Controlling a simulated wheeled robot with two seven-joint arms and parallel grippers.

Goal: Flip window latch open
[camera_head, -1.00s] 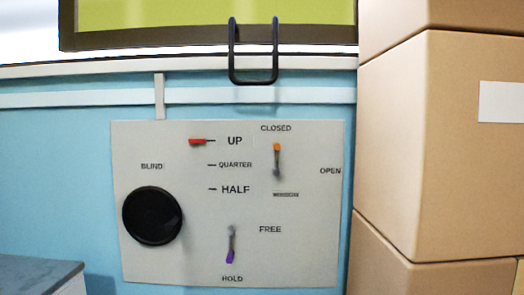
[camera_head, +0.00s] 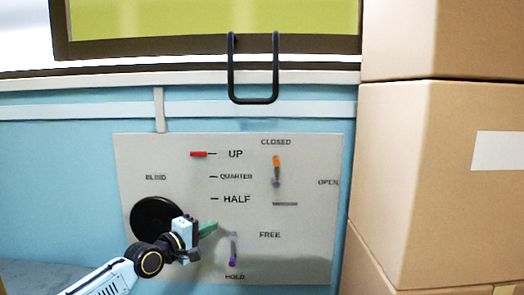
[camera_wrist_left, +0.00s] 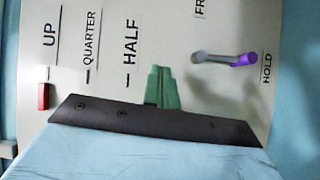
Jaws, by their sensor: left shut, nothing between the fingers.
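The grey-white wall panel (camera_head: 310,255) carries a lever with an orange tip (camera_head: 276,162), which points up toward the word CLOSED; OPEN is printed to its right. I take this lever as the window latch. My left gripper (camera_head: 208,229) is shut and empty, its green fingertips in front of the panel below HALF, lower left of the latch. In the left wrist view the green fingers (camera_wrist_left: 162,88) are together, and the latch is not visible there. My right gripper is not in view.
A second lever with a purple tip (camera_head: 233,261) points down to HOLD, right of my left gripper. A black round knob (camera_head: 150,216) is partly behind my left arm. A red marker (camera_head: 199,154) sits at UP. Stacked cardboard boxes (camera_head: 410,180) stand close on the right.

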